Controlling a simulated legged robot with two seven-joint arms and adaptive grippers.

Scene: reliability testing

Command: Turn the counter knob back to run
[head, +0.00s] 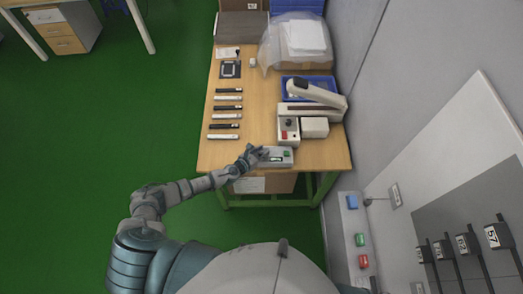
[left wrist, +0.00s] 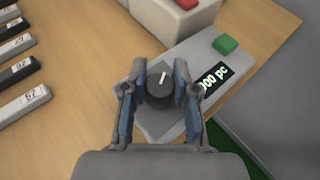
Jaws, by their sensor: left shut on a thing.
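The counter (head: 281,160) is a grey box at the front right edge of the wooden table. In the left wrist view the counter (left wrist: 180,65) shows a dark display (left wrist: 216,79) ending in "000 pc" and a green button (left wrist: 225,44). Its round dark knob (left wrist: 161,87) has a white pointer line, tilted slightly right of straight up in that view. My left gripper (left wrist: 160,85) is shut on the knob, with one finger on each side of it. It also shows in the head view (head: 257,155), at the counter's left end. My right gripper is not in view.
A grey box with a red button (head: 289,130) stands just behind the counter, beside a white-grey device (head: 316,96). Black and white bars (head: 225,114) lie in a row at the left. A wall panel (head: 352,240) with coloured buttons is at the right.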

